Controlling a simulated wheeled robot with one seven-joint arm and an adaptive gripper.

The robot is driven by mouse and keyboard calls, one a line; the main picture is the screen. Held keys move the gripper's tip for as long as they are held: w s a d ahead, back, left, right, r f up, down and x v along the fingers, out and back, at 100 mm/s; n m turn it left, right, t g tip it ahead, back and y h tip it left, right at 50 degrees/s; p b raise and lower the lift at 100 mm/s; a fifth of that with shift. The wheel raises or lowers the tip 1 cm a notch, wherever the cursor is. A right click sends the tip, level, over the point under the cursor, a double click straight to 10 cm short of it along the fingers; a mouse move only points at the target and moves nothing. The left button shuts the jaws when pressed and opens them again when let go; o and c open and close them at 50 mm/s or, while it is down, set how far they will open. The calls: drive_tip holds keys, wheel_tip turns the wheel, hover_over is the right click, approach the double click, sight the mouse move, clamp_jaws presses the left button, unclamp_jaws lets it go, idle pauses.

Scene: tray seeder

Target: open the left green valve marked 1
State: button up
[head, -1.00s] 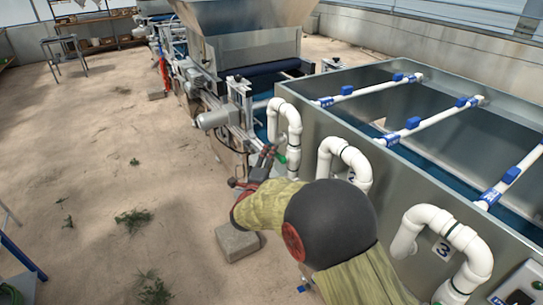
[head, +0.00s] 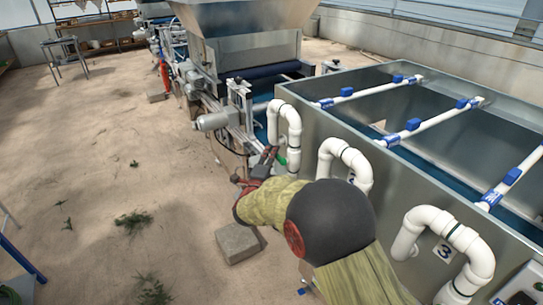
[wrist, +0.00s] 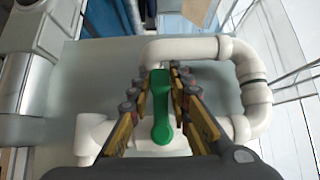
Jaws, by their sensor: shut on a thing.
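The green valve handle (wrist: 161,112) stands between my gripper's fingers in the wrist view, on the white pipe fitting below the leftmost pipe loop. My gripper (wrist: 160,84) is shut on it, with a finger along each side. In the head view only a bit of the green handle (head: 282,160) shows beside my gripper (head: 268,158), below the leftmost white pipe (head: 294,125). My arm hides part of this area. The mark 1 cannot be seen.
More white pipe loops stand to the right, the middle one (head: 345,155) and one by a label 3 (head: 443,250), along the metal tank (head: 400,185). A block (head: 237,243) lies on the floor below my arm. The sandy floor at left is mostly clear.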

clamp_jaws()
